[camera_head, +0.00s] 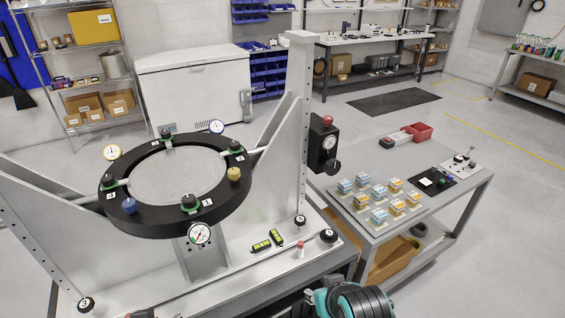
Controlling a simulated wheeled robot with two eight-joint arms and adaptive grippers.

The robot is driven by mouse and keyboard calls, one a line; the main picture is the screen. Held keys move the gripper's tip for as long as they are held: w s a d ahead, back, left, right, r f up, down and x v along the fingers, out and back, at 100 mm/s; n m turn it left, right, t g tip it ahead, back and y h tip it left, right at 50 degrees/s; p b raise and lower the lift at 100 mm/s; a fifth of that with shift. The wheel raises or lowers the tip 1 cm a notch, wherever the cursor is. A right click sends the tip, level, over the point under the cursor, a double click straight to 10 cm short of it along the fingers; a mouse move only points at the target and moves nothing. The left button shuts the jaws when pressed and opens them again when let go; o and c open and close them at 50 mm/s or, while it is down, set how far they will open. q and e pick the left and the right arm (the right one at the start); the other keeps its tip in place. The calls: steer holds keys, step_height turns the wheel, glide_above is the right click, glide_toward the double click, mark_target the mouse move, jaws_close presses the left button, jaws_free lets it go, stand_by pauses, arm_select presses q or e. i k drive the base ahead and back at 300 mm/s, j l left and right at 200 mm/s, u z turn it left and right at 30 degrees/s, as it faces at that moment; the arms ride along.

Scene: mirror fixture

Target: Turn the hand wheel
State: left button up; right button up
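No part is clearly marked as the hand wheel. My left gripper is not clearly seen.
The tall grey post (299,110) and angled braces flank the ring. A white chest (195,88) and shelves stand behind.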

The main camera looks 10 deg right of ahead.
mark_target(331, 168)
steer(key=l+u, duration=0.95)
steer(key=l, duration=0.2)
steer(key=k+l+u, duration=0.2)
steer(key=l+u, duration=0.25)
steer(key=l, duration=0.05)
